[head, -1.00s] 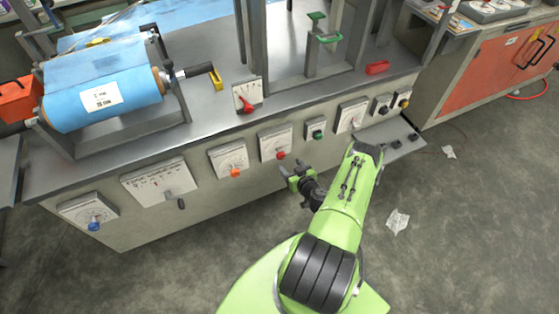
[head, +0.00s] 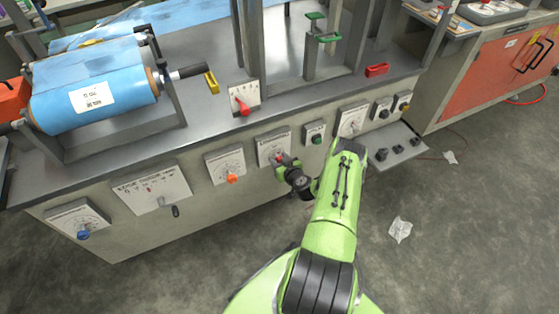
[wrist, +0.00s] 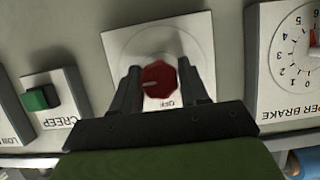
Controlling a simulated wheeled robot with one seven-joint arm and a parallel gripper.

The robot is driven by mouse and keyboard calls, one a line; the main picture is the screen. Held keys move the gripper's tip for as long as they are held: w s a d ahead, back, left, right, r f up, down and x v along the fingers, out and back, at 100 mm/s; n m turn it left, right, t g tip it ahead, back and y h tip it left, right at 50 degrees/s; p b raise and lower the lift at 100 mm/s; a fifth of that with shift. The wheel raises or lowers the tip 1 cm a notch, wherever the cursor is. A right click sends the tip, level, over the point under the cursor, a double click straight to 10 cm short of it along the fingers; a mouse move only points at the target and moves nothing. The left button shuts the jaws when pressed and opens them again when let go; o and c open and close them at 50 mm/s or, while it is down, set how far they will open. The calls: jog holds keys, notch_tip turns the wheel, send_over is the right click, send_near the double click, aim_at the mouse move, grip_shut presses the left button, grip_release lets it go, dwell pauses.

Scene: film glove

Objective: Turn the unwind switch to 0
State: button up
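A red knob (wrist: 159,75) sits on a white plate (wrist: 155,38) in the wrist view. Its pale pointer line points left in that picture. The plate's lettering is mostly hidden by my gripper, so I cannot read "unwind" on it. In the head view the same plate (head: 273,145) is on the machine's front, the knob partly covered by my gripper (head: 281,162). My gripper (wrist: 160,82) has one finger on each side of the knob, with narrow gaps seemingly left between. I cannot tell whether either finger touches it.
In the wrist view a green CREEP button (wrist: 40,98) is left of the plate, and a dial marked "PER BRAKE" (wrist: 288,65) is right. The head view shows a lever panel (head: 152,188) and a blue-knob dial (head: 78,219) farther left. The floor (head: 470,230) at right is mostly clear.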

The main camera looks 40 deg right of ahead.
jog(key=shift+c, duration=1.1)
jog(key=n+h+p, duration=0.2)
jog(key=shift+a+n+p, duration=0.15)
jog(key=shift+n+p, duration=0.2)
jog(key=shift+n, duration=0.05)
jog(key=n+h, duration=0.1)
jog(key=n, duration=0.1)
jog(key=shift+n+h+p, duration=0.3)
jog(key=shift+h+p, duration=0.05)
jog(key=shift+h, duration=0.05)
jog(key=n, duration=0.1)
jog(key=n+h+b, duration=0.2)
jog(key=n, duration=0.1)
jog(key=shift+f, duration=0.25)
jog(key=n+t+h+b, duration=0.1)
jog(key=n, duration=0.2)
jog(key=shift+n+h, duration=0.4)
jog(key=o, duration=1)
jog(key=shift+c, duration=0.2)
